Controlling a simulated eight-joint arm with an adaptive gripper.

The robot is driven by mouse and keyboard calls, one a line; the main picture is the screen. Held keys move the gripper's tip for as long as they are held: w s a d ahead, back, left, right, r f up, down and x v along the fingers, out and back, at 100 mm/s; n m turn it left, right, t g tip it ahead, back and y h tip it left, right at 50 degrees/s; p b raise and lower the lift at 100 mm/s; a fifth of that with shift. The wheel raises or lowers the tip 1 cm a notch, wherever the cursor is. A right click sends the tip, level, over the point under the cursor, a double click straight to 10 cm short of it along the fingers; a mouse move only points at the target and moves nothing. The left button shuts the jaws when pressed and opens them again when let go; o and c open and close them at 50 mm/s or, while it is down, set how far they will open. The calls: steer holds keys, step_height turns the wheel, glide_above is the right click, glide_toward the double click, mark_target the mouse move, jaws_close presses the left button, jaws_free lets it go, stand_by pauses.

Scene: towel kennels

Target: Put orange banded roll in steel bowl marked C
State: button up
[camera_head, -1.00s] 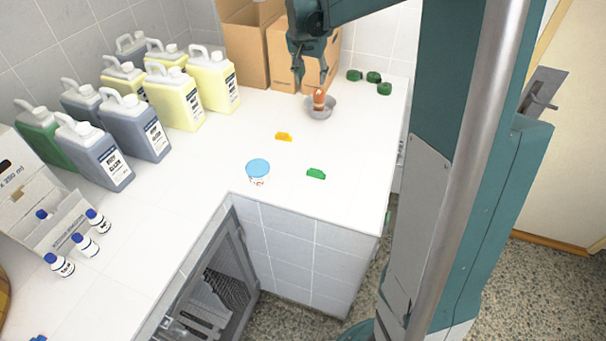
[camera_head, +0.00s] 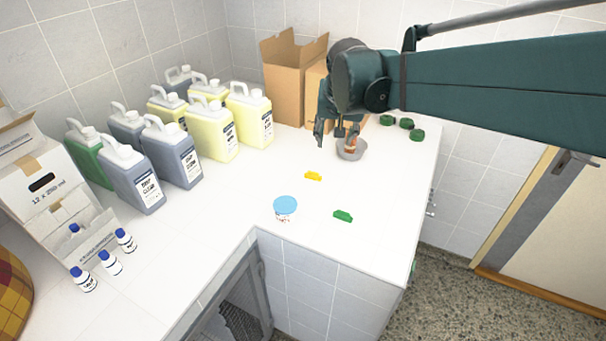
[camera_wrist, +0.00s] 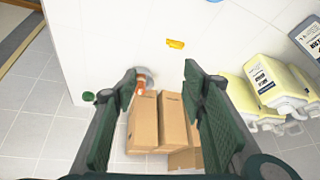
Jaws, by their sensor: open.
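The orange banded roll (camera_head: 351,138) stands in the small grey steel bowl (camera_head: 352,154) near the back right of the white counter. In the wrist view the roll (camera_wrist: 139,84) shows against the bowl (camera_wrist: 150,74), partly behind a finger. I cannot read any letter on the bowl. My gripper (camera_head: 336,133) is open and empty, close above and to the left of the bowl in the head view. In the wrist view the open fingers of my gripper (camera_wrist: 160,75) are spread wide, with the roll near the left fingertip. I cannot tell whether that finger touches it.
Cardboard boxes (camera_head: 288,88) stand behind the bowl. Several green round pieces (camera_head: 406,123) lie to its right. Several large jugs (camera_head: 211,131) line the left. A yellow clip (camera_head: 313,176), a green clip (camera_head: 343,216) and a blue-lidded tub (camera_head: 285,207) lie in front, with clear counter around them.

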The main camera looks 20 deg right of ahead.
steer(key=s+a+f+n, duration=0.1)
steer(key=s+a+f, duration=0.1)
steer(key=s, duration=0.5)
steer(key=s+a+f+n+t+y, duration=0.1)
steer(key=s+a+f+n, duration=0.1)
steer(key=s+a, duration=0.3)
steer(key=s+a+f+n+t+y, duration=0.1)
steer(key=s+a+f+n, duration=0.1)
steer(key=s, duration=0.9)
steer(key=shift+s+a, duration=0.15)
steer(key=shift+a, duration=0.6)
